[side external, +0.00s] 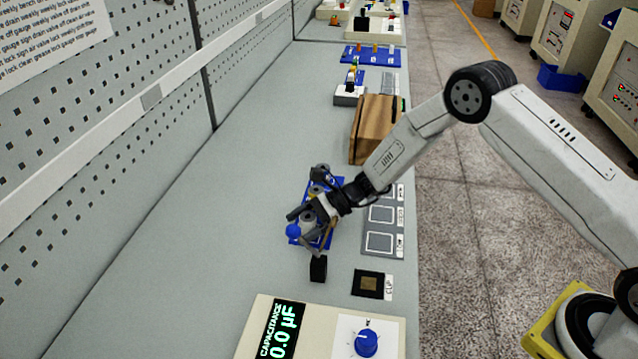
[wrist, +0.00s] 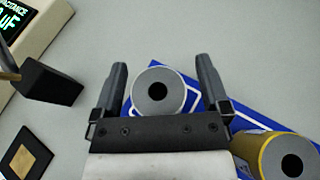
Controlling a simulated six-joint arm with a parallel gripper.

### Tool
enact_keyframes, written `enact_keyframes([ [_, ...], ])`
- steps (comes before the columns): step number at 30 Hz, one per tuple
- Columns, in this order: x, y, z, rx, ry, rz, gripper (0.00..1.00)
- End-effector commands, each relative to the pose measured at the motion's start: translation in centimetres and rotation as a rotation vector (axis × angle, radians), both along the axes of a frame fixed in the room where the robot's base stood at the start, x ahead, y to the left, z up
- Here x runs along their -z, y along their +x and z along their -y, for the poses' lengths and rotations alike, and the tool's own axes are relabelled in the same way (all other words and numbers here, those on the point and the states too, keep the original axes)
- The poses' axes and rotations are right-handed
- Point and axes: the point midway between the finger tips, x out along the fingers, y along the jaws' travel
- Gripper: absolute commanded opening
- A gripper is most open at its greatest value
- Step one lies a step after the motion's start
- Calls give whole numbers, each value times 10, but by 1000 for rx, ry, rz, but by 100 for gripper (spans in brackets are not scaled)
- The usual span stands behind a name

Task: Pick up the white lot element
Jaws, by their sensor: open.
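The white lot element (wrist: 158,92) looks like a pale grey-white round spool with a dark centre hole, seen from above in the wrist view. It is at the edge of a blue board (wrist: 262,120). My gripper (wrist: 160,68) is open, with one finger on each side of the element. In the side external view my gripper (side external: 305,232) is low over the blue board (side external: 296,240) and hides much of it. A yellow-sided spool (wrist: 270,155) with a grey top is to the right of my gripper in the wrist view.
A black block (side external: 318,268) stands in front of the board. A dark pad with a tan square (side external: 370,284) lies to its right. The capacitance meter (side external: 330,325) is nearest the camera. Grey square pads (side external: 380,242) line the right edge. A wooden box (side external: 374,128) stands behind.

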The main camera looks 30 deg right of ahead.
Motion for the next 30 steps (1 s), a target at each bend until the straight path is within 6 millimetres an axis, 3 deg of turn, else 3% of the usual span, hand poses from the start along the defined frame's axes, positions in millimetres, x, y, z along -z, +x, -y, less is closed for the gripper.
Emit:
enact_keyframes([
  [8, 0, 0, 0, 0, 0, 0, 96],
  [17, 0, 0, 0, 0, 0, 0, 1],
  [30, -5, 0, 0, -1, 1, 2, 0],
])
